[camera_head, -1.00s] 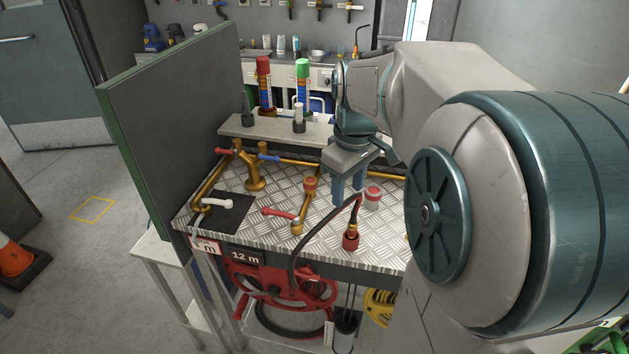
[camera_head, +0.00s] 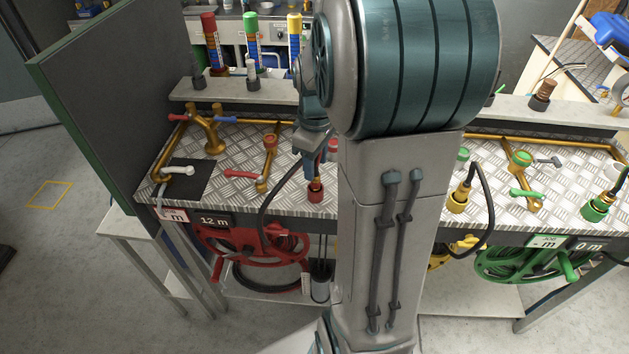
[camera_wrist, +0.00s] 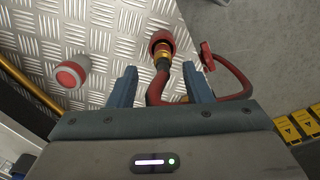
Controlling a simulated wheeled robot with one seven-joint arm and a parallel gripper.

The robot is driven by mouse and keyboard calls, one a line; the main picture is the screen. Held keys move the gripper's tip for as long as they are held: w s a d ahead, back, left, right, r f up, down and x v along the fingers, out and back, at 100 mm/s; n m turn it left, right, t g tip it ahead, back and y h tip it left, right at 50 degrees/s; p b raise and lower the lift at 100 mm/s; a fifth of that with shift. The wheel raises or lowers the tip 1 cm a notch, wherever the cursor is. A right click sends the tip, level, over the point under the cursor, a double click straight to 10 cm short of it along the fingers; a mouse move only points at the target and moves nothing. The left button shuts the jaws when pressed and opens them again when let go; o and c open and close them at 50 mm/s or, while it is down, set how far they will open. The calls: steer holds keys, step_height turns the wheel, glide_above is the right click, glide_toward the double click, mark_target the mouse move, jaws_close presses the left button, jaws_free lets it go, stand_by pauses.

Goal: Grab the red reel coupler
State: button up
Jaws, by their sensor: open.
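In the head view my gripper (camera_head: 314,160) is just above and behind the coupler, partly hidden by my arm. I cannot tell whether either finger touches it.
A red-topped round fitting (camera_wrist: 70,76) stands to the left in the wrist view. A brass pipe with a red lever (camera_head: 243,175) is left of the coupler. The red reel (camera_head: 255,255) hangs below the table. Yellow (camera_head: 457,201) and green (camera_head: 595,208) couplers stand to the right.

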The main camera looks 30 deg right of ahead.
mark_target(316, 181)
step_height(316, 181, down, 4)
steer(key=shift+a+r, duration=0.15)
steer(key=shift+r, duration=0.05)
steer(key=shift+s, duration=0.1)
jaws_close()
steer(key=shift+r, duration=0.1)
